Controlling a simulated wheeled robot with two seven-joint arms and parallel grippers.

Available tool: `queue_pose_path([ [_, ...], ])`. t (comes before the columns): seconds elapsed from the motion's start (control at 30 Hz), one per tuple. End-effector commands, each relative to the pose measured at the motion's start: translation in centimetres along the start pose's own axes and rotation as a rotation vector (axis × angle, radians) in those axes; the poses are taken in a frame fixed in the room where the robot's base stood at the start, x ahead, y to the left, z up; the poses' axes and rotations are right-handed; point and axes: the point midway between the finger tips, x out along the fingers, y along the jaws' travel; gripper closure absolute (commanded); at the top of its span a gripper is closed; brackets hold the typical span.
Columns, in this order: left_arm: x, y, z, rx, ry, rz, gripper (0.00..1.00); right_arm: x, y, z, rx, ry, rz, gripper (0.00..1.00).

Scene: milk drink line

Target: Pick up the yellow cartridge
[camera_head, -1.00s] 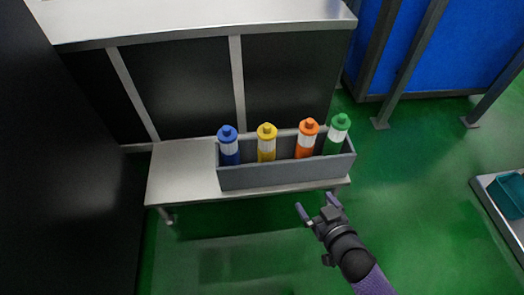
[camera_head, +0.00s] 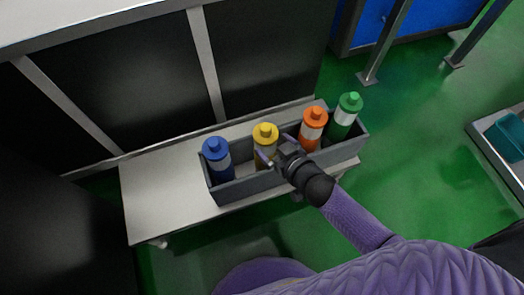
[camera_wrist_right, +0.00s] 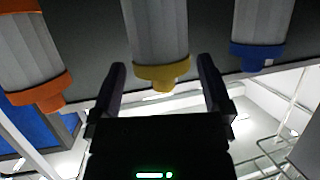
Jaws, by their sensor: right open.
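The yellow cartridge (camera_head: 265,133) stands in a grey box (camera_head: 240,190) on a low bench, between the blue cartridge (camera_head: 216,160) and the orange cartridge (camera_head: 312,131). My right gripper (camera_head: 272,156) is open at the yellow cartridge, just in front of it, and partly hides its lower part. In the right wrist view, the yellow cartridge (camera_wrist_right: 160,35) appears between the two spread fingers of my right gripper (camera_wrist_right: 162,85). Its white body and yellow end show there; I cannot tell whether a finger touches it. My left gripper is not in view.
The green cartridge (camera_head: 347,112) stands at the right end of the box. The low bench (camera_head: 150,195) has bare room left of the box. A dark cabinet wall stands behind it. A teal bin (camera_head: 508,138) on a pale tray is at far right.

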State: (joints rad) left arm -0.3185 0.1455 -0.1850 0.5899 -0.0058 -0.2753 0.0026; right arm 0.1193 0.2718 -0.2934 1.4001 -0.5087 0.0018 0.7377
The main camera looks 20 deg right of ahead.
Motion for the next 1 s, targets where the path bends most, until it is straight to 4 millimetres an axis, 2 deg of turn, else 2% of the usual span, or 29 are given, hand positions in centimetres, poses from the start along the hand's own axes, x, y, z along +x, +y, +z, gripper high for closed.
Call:
queue_pose_path([
  [0.1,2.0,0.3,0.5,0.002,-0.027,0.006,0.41,2.8,0.1,0.4,-0.003,-0.002,-0.002,0.00],
  [0.2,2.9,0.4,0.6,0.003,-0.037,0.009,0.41,4.4,0.1,0.2,-0.002,-0.004,0.000,0.00],
  [0.3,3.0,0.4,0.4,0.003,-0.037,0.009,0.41,5.0,0.1,-0.2,-0.001,-0.002,0.000,0.00],
  [0.47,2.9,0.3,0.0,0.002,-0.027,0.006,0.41,4.9,0.1,-0.5,-0.001,0.001,0.000,0.00],
  [0.57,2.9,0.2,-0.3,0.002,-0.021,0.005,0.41,4.9,0.1,-0.5,-0.001,0.001,0.000,0.17],
  [0.93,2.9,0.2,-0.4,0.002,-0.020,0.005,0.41,4.9,0.1,-0.5,-0.001,0.000,0.000,0.95],
  [0.97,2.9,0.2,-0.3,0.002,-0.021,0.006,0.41,4.9,0.1,-0.5,-0.001,0.000,0.000,1.00],
  [1.0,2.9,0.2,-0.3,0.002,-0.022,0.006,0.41,4.9,0.1,-0.5,-0.001,0.000,0.000,1.00],
])
